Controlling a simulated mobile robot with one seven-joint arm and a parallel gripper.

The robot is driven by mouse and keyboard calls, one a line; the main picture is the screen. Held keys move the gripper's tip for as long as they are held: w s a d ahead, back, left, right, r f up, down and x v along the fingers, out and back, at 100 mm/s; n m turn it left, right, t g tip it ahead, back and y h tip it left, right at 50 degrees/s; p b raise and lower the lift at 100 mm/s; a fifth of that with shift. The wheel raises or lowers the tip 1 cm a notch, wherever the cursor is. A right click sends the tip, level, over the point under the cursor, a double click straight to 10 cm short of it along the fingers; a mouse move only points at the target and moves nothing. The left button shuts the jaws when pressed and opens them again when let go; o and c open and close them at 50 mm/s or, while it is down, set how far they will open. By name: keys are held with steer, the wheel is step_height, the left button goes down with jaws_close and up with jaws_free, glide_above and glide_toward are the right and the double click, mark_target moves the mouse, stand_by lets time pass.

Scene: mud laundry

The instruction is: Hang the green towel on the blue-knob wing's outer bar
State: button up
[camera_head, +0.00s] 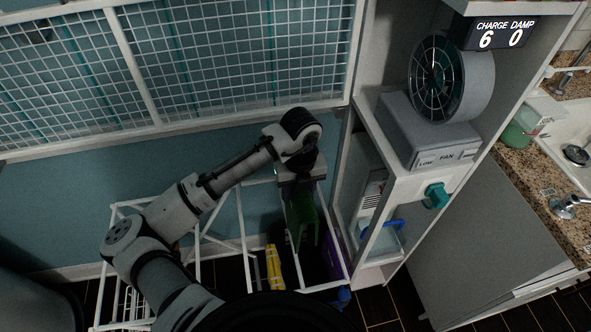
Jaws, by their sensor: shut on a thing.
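My gripper (300,178) is shut on the green towel (303,222) at the right end of the white drying rack. The towel hangs down from the jaws in a narrow dark green strip. The white rack (243,235) stands below my arm, and its right wing has white bars running toward the front (338,250). A small blue knob (344,295) shows at that wing's front right corner. The towel is seen from above, over or beside the wing's bars; I cannot tell whether it touches one. My arm hides part of the rack.
A yellow cloth (274,268) hangs on the rack left of the green towel. A purple item (334,248) is at the right. A cabinet with a grey fan (450,78) stands close on the right. A wire grid (230,55) is on the wall behind.

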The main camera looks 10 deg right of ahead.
steer(key=shift+w+d+r, duration=0.1)
steer(key=shift+w+d, duration=0.05)
steer(key=shift+w, duration=0.05)
steer(key=shift+s+d, duration=0.1)
steer(key=shift+d, duration=0.75)
steer(key=p, duration=0.2)
glide_above(328, 219)
steer(key=shift+f+b, duration=6.85)
steer(key=shift+f, duration=2.45)
steer(key=o, duration=1.5)
steer(key=shift+o, duration=0.7)
